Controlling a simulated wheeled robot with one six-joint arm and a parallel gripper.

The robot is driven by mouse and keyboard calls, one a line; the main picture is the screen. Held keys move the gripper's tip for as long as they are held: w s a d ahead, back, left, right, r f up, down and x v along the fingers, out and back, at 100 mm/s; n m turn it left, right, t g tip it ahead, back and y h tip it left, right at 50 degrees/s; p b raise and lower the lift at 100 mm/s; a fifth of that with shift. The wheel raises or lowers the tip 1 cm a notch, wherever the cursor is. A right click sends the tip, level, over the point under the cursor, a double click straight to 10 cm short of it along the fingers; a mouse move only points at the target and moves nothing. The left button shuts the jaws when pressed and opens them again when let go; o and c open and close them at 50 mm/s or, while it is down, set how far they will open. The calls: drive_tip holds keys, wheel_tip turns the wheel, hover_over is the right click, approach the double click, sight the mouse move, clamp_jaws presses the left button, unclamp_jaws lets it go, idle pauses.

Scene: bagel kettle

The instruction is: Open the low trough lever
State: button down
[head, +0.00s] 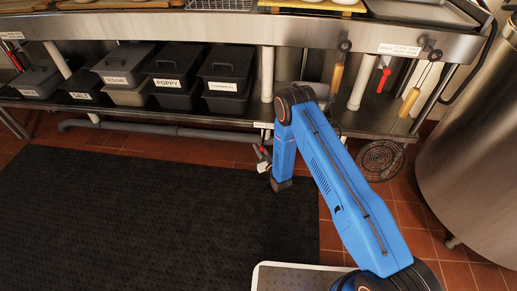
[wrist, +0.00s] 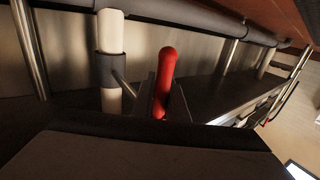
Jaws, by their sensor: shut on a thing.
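The low red lever (wrist: 166,65) stands up in the middle of the wrist view, beside a white pipe with a grey collar (wrist: 110,70). My gripper (wrist: 166,103) is shut on its lower part, with a dark finger on each side and the rounded red end sticking out beyond them. In the head view a small piece of the red lever (head: 262,150) shows under the shelf, left of my blue arm. My gripper is mostly hidden there behind my arm's end. How far the lever is turned is hard to tell.
Another red lever (head: 383,79) hangs higher on the right, near hanging wooden-handled tools. Lidded black bins (head: 176,80) line the lower shelf. A grey pipe (head: 150,130) runs below it. A large steel kettle (head: 470,150) stands at right. The dark floor mat (head: 130,220) is clear.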

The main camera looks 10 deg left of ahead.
drive_tip(key=shift+d, duration=0.1)
drive_tip(key=shift+s+d+r+n+g+h, duration=0.15)
drive_tip(key=shift+d+n+g+h, duration=0.6)
drive_tip(key=shift+n+h, duration=0.9)
drive_tip(key=shift+w+d+r+n+g+h, duration=0.15)
drive_tip(key=shift+d+n+g+h, duration=0.6)
drive_tip(key=shift+n+h, duration=0.9)
drive_tip(key=shift+s+d+r+n+g+h, duration=0.15)
drive_tip(key=shift+d+n+g+h, duration=0.35)
drive_tip(key=shift+d+n+h, duration=1.1)
drive_tip(key=shift+a+n, duration=0.5)
drive_tip(key=shift+a, duration=0.1)
drive_tip(key=c, duration=1.7)
unclamp_jaws()
drive_tip(key=shift+c, duration=0.2)
drive_tip(key=shift+r, duration=0.1)
